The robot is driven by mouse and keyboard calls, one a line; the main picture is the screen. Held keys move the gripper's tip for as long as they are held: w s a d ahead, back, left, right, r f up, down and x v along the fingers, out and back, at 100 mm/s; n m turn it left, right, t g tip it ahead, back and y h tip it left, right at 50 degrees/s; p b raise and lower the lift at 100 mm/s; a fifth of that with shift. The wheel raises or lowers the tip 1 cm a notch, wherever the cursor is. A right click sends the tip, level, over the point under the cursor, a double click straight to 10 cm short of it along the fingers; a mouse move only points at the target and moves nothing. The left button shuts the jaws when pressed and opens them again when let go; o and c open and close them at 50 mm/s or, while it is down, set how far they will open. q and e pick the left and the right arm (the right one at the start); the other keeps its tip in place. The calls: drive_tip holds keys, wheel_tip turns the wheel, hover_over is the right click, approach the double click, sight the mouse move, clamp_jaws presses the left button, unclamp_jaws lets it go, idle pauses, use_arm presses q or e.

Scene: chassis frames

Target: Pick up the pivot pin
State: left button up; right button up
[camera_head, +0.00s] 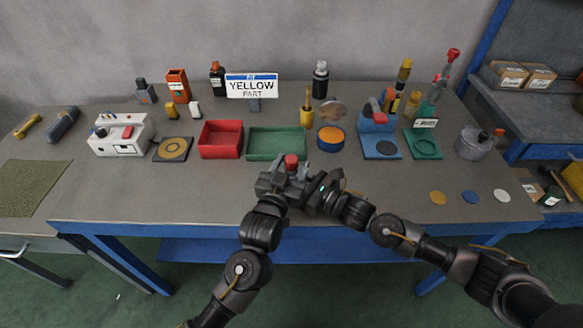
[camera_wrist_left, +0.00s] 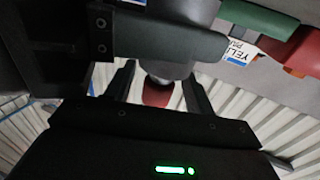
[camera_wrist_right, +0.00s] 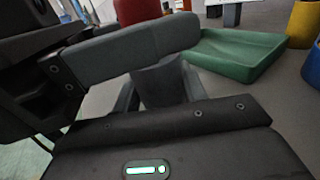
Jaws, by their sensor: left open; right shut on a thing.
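A grey part with a red top (camera_head: 291,161), perhaps the pivot pin, is held between my two grippers above the table's front. My right gripper (camera_head: 312,184) is shut on its grey body, which shows between the fingers in the right wrist view (camera_wrist_right: 163,82). My left gripper (camera_head: 280,178) is open close to the same part. In the left wrist view the red top (camera_wrist_left: 158,93) lies between the two spread fingers; whether they touch it I cannot tell. The lower end of the part is hidden by the grippers.
A green tray (camera_head: 277,155) and a red tray (camera_head: 239,150) lie just behind my grippers. A blue fixture (camera_head: 372,147) and green fixture (camera_head: 424,155) stand to the right. The front left tabletop (camera_head: 140,195) is clear.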

use_arm(q)
drive_tip(key=c, duration=1)
drive_tip(key=shift+c, duration=0.2)
drive_tip(key=shift+r, duration=0.2)
wheel_tip(320, 180, up, 7)
drive_tip(key=shift+f, duration=0.2)
drive_tip(key=v, duration=1.8)
